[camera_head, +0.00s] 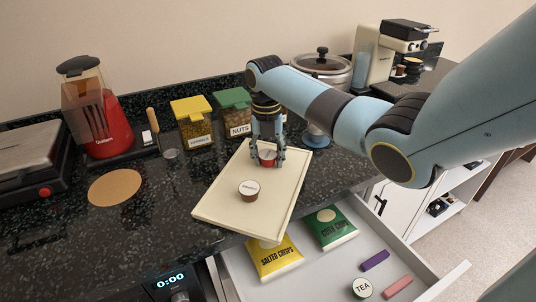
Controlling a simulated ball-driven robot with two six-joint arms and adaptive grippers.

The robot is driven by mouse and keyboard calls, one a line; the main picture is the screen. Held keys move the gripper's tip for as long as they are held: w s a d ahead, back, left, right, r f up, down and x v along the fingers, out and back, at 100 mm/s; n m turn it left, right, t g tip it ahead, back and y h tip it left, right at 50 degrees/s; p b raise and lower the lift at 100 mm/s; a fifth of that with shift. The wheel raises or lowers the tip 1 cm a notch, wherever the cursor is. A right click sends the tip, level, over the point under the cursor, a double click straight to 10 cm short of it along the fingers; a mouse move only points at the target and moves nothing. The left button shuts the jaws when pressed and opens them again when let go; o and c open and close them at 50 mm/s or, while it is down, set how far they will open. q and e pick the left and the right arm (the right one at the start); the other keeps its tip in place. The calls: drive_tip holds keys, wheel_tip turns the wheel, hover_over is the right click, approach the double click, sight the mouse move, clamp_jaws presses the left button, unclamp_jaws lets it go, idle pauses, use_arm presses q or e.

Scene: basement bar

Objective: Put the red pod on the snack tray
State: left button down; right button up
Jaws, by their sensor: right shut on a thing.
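The red pod (267,160) is between the fingers of my right gripper (268,158), which is shut on it. The gripper points down over the far part of the cream snack tray (222,207). The pod is at or just above the tray surface; I cannot tell whether it touches. A brown pod with a white top (249,190) sits on the tray nearer the front. The fingers partly hide the red pod. My left gripper is not in view.
Jars with yellow (192,122) and green (233,112) lids stand behind the tray. A red blender (100,115) and round cork mat (115,187) are left. An open drawer (335,270) below holds snack packets and a tea tin.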

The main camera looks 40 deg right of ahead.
sight(267, 154)
drive_tip(key=shift+f, duration=0.15)
drive_tip(key=o, duration=0.8)
drive_tip(key=shift+r, duration=0.35)
wheel_tip(267, 154, up, 12)
drive_tip(key=shift+w+f+b, duration=0.15)
drive_tip(key=shift+f+b, duration=0.05)
drive_tip(key=shift+b, duration=0.25)
drive_tip(key=shift+a, duration=0.1)
